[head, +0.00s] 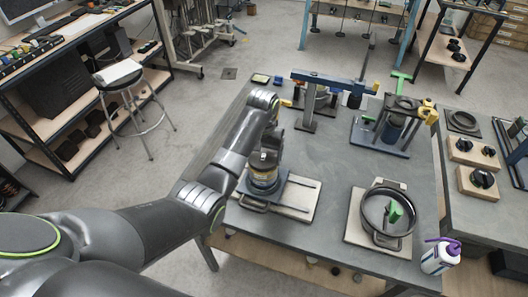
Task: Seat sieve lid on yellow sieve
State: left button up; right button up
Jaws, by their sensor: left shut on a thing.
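My left arm reaches in from the left, and its gripper (265,158) points down over a small round stack. The gripper is shut on a dark lid-like piece, mostly hidden by the fingers. Just under it is the round sieve (264,183), with a dull yellow band on its side. It stands upright on a pale board (296,202) near the table's left edge. The lid appears at or very close to the sieve's top; whether it touches all round I cannot tell. My right gripper is not in view.
A dark round pan (371,228) with a green-handled piece (395,211) sits on another board to the right. A blue-armed stand (309,100) and a green-handled press (392,124) stand behind.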

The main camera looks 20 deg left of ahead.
pick_arm(q)
jog(key=shift+f, duration=0.35)
dwell(0.5)
jog(key=o, duration=1)
jog(key=shift+r, duration=0.1)
